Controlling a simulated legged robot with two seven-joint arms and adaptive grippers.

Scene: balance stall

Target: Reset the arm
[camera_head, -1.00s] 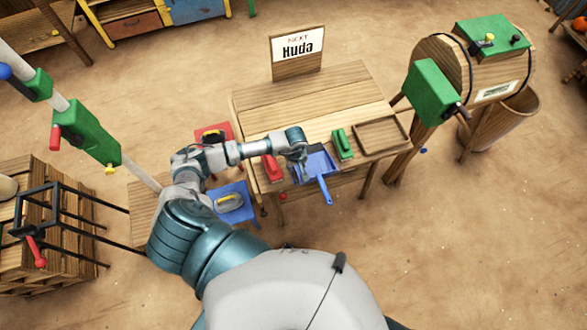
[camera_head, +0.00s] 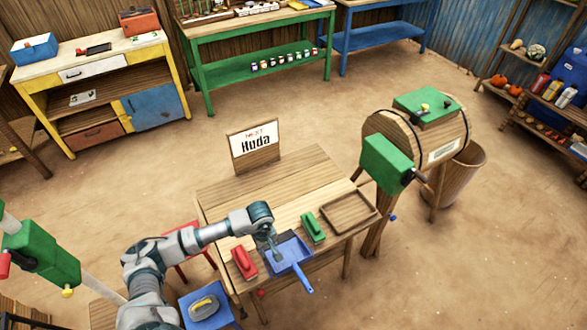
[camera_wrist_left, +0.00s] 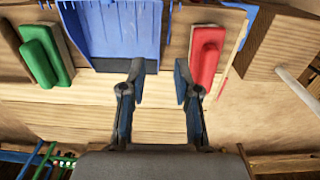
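My left arm reaches in from the left over the wooden table. My left gripper (camera_head: 274,247) is above the table's front part, at the blue dustpan (camera_head: 289,254). In the left wrist view the two fingers of the gripper (camera_wrist_left: 160,84) stand apart with nothing between them. The dustpan (camera_wrist_left: 112,30) lies just beyond the fingertips there; I cannot tell whether they touch it. A red-handled brush (camera_head: 244,263) lies to the left of the dustpan and a green one (camera_head: 313,227) to the right. My right gripper is not in view.
A shallow wooden tray (camera_head: 347,212) is on the table's right part. A wooden barrel with green boxes (camera_head: 385,162) stands to the right. A blue stool (camera_head: 212,311) is at the front left. The table's middle is bare.

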